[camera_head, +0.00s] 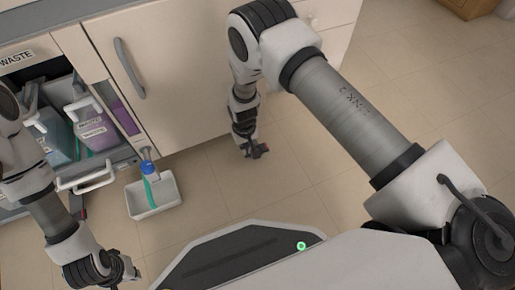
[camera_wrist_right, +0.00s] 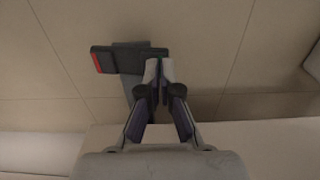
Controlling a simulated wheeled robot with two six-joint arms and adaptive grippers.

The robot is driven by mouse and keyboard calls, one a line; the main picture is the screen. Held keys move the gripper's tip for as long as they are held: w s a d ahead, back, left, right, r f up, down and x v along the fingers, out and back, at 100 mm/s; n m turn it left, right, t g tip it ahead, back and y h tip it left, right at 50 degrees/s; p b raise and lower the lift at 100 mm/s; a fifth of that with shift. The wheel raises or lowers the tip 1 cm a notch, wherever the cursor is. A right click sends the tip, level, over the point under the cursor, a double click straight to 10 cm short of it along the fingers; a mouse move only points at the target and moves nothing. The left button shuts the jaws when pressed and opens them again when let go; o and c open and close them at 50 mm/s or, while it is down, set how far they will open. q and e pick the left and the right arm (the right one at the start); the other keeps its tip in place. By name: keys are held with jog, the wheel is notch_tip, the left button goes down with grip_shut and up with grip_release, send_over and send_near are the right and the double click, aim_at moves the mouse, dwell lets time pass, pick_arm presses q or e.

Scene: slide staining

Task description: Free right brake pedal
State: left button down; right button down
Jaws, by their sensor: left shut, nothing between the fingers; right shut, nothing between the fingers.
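The right brake pedal is a flat black bar with a red end. It shows in the right wrist view (camera_wrist_right: 118,57) on a grey stem, above the floor, and as a small dark and red piece in the head view (camera_head: 264,149). My right gripper (camera_wrist_right: 158,66) is shut and empty, pointing down. Its fingertips overlap the pedal's right part in the wrist view; I cannot tell whether they touch it. The head view shows this gripper (camera_head: 247,148) low by the cabinet's foot. My left gripper (camera_head: 130,272) is shut and empty at lower left, away from the pedal.
A cream cabinet (camera_head: 185,60) stands behind my right gripper. At left an open drawer marked WASTE (camera_head: 62,175) holds several bottles. The tiled floor (camera_head: 225,195) is clear right of the tray.

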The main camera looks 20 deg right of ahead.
jog(key=shift+f, duration=0.45)
dwell(0.5)
notch_tip(320, 180, up, 4)
jog(key=p, duration=0.2)
jog(key=shift+f+p, duration=0.25)
jog(key=shift+p, duration=0.15)
notch_tip(320, 180, up, 5)
jog(key=p, duration=0.4)
jog(key=shift+f, duration=0.15)
jog(key=shift+p, duration=0.35)
